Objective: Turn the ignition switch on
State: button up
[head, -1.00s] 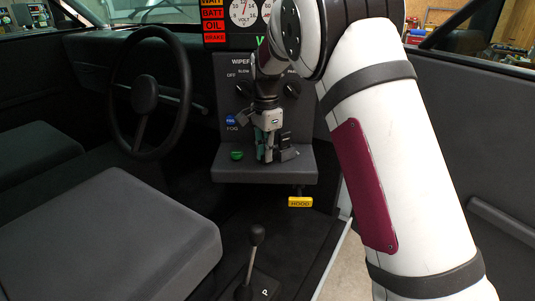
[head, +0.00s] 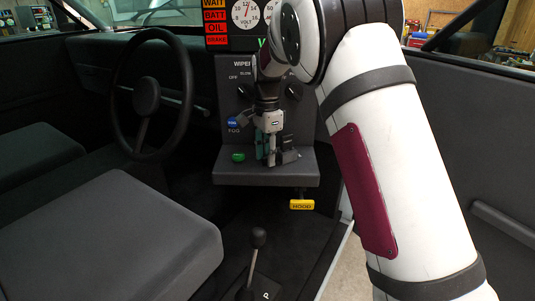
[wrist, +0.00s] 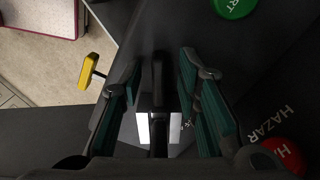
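My gripper (head: 270,155) points down over the ledge (head: 230,177) of the dash panel. In the wrist view the two teal-padded fingers (wrist: 159,82) are apart, one on each side of a dark upright bar (wrist: 158,75) with a pale silver part at its near end. The bar looks like the ignition switch handle, but its label is not readable. Gaps show between the bar and both fingers, so the gripper is open around or above it. In the head view the gripper hides the switch.
A green START button (head: 238,157) sits left of the gripper; it also shows in the wrist view (wrist: 234,5). A red HAZARD button (wrist: 284,154) is close by. A yellow HOOD pull (head: 301,204) hangs below the ledge. A blue FOG button (head: 232,122), steering wheel (head: 146,95) and shifter (head: 258,238) stand around.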

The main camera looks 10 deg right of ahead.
notch_tip(320, 180, up, 12)
dwell(0.7)
jog(key=s+d+r+n+t, duration=0.15)
jog(key=s+r+n, duration=0.25)
jog(key=s, duration=0.6)
jog(key=s+d+r+n+t, duration=0.1)
jog(key=s+d+r+n, duration=0.15)
jog(key=s, duration=0.65)
jog(key=s+f+n+t, duration=0.1)
jog(key=s+f+n, duration=0.2)
jog(key=s, duration=0.7)
jog(key=s+f+n+t, duration=0.1)
jog(key=s+f+n, duration=0.3)
jog(key=s, duration=0.6)
jog(key=shift+d+f+n, duration=0.3)
jog(key=shift+n, duration=0.55)
